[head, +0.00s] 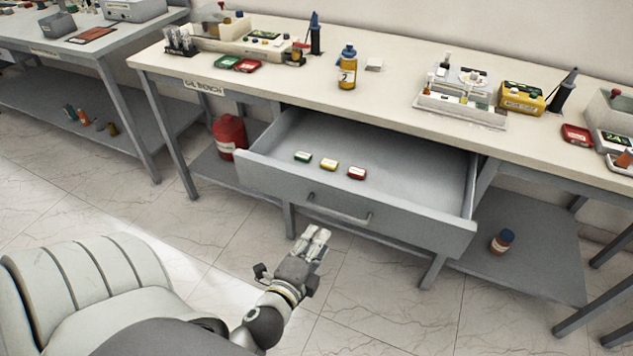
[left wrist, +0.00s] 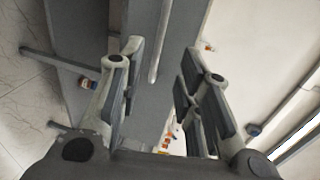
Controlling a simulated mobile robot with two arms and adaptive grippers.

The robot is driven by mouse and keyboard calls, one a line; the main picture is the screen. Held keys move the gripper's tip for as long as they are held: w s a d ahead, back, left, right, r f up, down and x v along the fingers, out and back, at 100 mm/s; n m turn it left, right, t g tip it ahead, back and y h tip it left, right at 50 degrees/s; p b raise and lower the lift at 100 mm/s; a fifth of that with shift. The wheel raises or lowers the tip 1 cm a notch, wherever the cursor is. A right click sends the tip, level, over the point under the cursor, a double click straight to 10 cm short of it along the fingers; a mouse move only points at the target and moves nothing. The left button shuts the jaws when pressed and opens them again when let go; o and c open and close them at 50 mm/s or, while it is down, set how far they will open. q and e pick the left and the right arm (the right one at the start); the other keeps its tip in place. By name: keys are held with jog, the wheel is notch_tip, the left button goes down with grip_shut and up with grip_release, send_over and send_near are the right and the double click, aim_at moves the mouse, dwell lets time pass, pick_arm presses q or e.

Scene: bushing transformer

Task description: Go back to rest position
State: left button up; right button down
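My left gripper (head: 316,237) is in front of the open drawer (head: 420,225), low and just short of its handle (head: 338,210). In the left wrist view its fingers (left wrist: 168,72) stand apart with nothing held between them, and the drawer handle (left wrist: 160,42) shows beyond the gap. The drawer is pulled out from the bench. A green block (head: 303,157), a yellow block (head: 329,164) and a red block (head: 356,173) lie in a row inside it. My right gripper is not in view.
The bench top (head: 250,75) carries a yellow bottle (head: 348,70), trays and instruments. A red canister (head: 229,137) and a brown bottle (head: 502,241) stand on the lower shelf. Another table (head: 80,45) stands at the left. The floor before the drawer is clear.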

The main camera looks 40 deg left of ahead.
pick_arm(q)
jog(key=s+d+f+n+g+h, duration=0.1)
jog(key=s+d+f+n+g, duration=0.15)
jog(key=f, duration=0.75)
jog(key=s+d+f+n+g+h, duration=0.1)
jog(key=s+d+f+n+g, duration=0.15)
jog(key=f, duration=0.75)
jog(key=s+d+f+n+g+h, duration=0.15)
jog(key=s+f, duration=0.25)
jog(key=f, duration=0.6)
jog(key=s+f+n+g, duration=0.3)
jog(key=s+f, duration=0.5)
jog(key=s, duration=0.3)
jog(key=s+a+f+n+g, duration=0.1)
jog(key=s+f+n+g, duration=0.2)
jog(key=s+f, duration=0.5)
jog(key=s+g, duration=0.1)
jog(key=s, duration=0.3)
jog(key=shift+s+a+g, duration=0.3)
jog(key=shift+g, duration=0.05)
